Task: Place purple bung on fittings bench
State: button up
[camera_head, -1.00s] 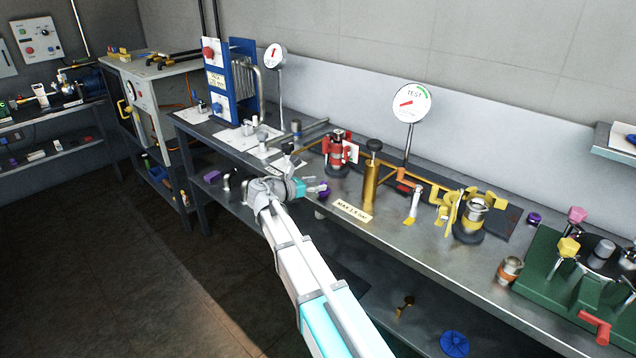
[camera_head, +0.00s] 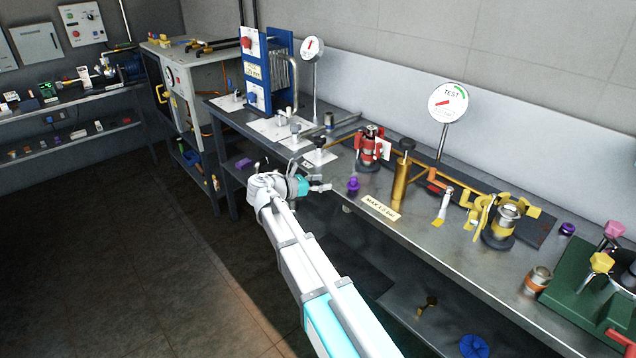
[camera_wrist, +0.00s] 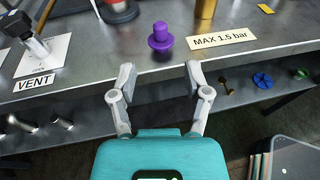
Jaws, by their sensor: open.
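The purple bung (camera_head: 353,184) stands upright on the grey metal bench (camera_head: 420,243), near its front edge and left of the "MAX 1.5 bar" label (camera_head: 380,208). In the wrist view the bung (camera_wrist: 161,38) stands on its wide flange, just beyond the fingertips and roughly centred between them. My gripper (camera_head: 322,187) is at the bench's front edge, left of the bung. In the wrist view my gripper (camera_wrist: 160,80) is open and empty, with a clear gap to the bung.
A brass cylinder (camera_head: 400,180) and a red fitting (camera_head: 368,148) stand behind the bung. A "VENT" plate (camera_wrist: 40,57) lies to the left. Another small purple piece (camera_head: 568,229) sits farther right. A lower shelf (camera_wrist: 70,140) runs under the bench.

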dwell(0.3)
jog(key=shift+d, duration=0.1)
jog(key=s+d+f+m+g+y, duration=0.5)
jog(key=s+d+f+m+y, duration=0.1)
jog(key=s+d+f+m, duration=0.5)
jog(key=s+a+f+m+y, duration=0.1)
jog(key=s+f+m+y, duration=0.1)
jog(key=s+m+y, duration=0.2)
jog(key=s+f+m+g+y, duration=0.1)
jog(key=s+m+y, duration=0.3)
jog(key=s+m, duration=0.4)
jog(key=shift+s+a+f+g, duration=0.3)
jog(key=shift+s+a+f, duration=0.15)
jog(key=shift+s, duration=0.1)
